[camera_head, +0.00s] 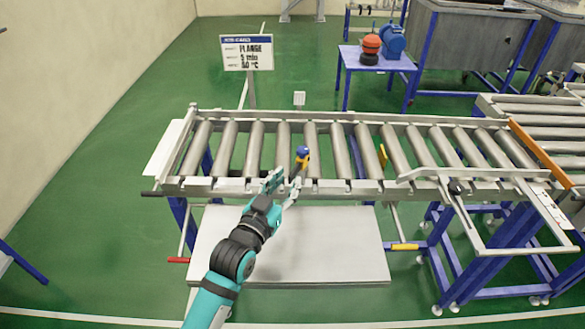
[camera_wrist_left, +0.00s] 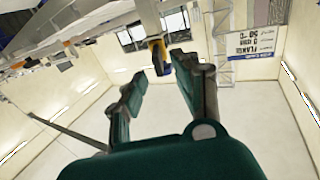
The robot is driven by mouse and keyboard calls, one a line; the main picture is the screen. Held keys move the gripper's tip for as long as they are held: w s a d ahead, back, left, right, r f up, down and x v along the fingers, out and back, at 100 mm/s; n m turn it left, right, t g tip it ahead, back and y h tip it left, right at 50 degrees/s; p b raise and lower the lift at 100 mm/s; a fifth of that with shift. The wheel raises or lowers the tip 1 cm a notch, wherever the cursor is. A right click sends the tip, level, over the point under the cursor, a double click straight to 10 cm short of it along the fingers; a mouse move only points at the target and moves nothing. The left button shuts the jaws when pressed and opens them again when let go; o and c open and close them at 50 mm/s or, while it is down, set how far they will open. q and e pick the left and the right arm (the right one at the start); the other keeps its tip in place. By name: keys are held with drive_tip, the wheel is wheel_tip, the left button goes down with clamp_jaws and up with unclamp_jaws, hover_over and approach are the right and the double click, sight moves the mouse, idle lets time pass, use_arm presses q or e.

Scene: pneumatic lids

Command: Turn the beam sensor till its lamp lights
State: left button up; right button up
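A small blue and yellow device, which looks like the beam sensor (camera_head: 303,153), stands on the near rail of the roller conveyor (camera_head: 345,187). It also shows in the left wrist view (camera_wrist_left: 157,56), upside down, just beyond and between my fingertips. No lit lamp can be made out on it. My left gripper (camera_head: 283,184) is just in front of and slightly below the sensor. Its two fingers stand apart in the left wrist view (camera_wrist_left: 158,84), with nothing held between them. Whether a finger touches the sensor cannot be told. My right gripper is not in view.
A small yellow part (camera_head: 382,155) sits among the rollers to the right. A sign (camera_head: 246,53) and a blue table (camera_head: 376,62) are farther back. A metal frame (camera_head: 510,247) juts out at the right.

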sight(289, 178)
use_arm(q)
drive_tip(key=x, duration=0.2)
drive_tip(key=shift+w+d, duration=0.2)
drive_tip(key=shift+w, duration=0.1)
drive_tip(key=shift+w+d, duration=0.15)
drive_tip(key=shift+w, duration=0.3)
drive_tip(key=c, duration=0.6)
clamp_jaws()
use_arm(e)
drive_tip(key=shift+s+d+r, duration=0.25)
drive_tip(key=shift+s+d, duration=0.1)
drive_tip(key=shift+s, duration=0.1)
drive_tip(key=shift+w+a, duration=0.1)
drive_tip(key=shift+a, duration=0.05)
